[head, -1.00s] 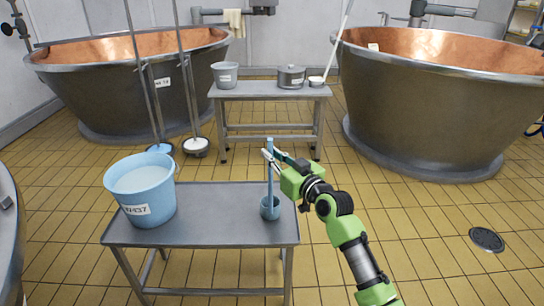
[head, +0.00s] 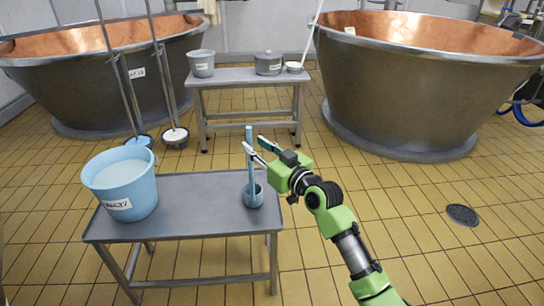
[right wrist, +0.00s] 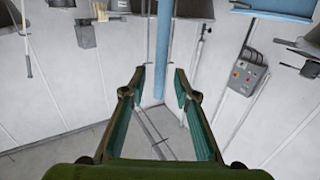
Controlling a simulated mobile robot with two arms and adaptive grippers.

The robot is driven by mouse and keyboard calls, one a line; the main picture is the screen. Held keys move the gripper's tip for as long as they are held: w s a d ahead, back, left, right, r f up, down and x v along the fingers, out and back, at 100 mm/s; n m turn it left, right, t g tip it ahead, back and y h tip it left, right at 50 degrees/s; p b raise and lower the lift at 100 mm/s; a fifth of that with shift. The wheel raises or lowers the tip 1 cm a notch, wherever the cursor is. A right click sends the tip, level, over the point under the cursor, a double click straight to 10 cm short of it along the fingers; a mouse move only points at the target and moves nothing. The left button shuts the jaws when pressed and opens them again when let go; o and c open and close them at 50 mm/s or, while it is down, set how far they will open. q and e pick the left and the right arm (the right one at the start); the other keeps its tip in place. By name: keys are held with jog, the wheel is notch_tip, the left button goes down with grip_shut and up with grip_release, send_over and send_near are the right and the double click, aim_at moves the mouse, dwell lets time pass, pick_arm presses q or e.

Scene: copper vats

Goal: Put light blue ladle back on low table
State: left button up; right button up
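The light blue ladle (head: 253,194) stands upright at the right end of the low grey table (head: 180,215), its bowl down and apparently on the tabletop. Its long handle rises to my right gripper (head: 255,146), which is open near the handle's upper end. In the right wrist view the two fingers (right wrist: 160,75) are spread, with clear gaps to either side of the light blue handle (right wrist: 163,40), which shows between the fingertips. My left gripper is out of view.
A light blue bucket (head: 122,184) of whitish liquid stands at the table's left end; the middle is bare. Behind are a second table (head: 240,76) with grey pots, and two copper vats (head: 100,75) (head: 420,85). Long-handled ladles lean by the left vat.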

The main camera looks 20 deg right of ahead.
jog(key=shift+p+v, duration=0.55)
jog(key=shift+v, duration=3.95)
jog(key=s+a+f+g+h, duration=0.1)
jog(key=s+a+f+g, duration=0.2)
jog(key=s+f, duration=0.4)
jog(key=s+a+f+g, duration=0.3)
jog(key=s+f, duration=0.3)
jog(key=f, duration=0.3)
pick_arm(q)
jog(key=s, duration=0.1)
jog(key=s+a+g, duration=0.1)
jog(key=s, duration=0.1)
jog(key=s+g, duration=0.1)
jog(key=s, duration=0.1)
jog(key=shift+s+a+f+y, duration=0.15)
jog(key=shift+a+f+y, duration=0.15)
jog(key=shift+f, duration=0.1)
pick_arm(e)
jog(key=s+f+g+h, duration=0.1)
jog(key=s+f+g, duration=0.2)
jog(key=s, duration=0.8)
jog(key=s+d+f+m+g+h, duration=0.1)
jog(key=s+f+g, duration=0.3)
jog(key=s, duration=0.6)
jog(key=shift+s+d+f+g+h, duration=0.3)
jog(key=shift+s+f+h, duration=0.1)
jog(key=shift+f+h, duration=0.4)
jog(key=shift+f, duration=0.1)
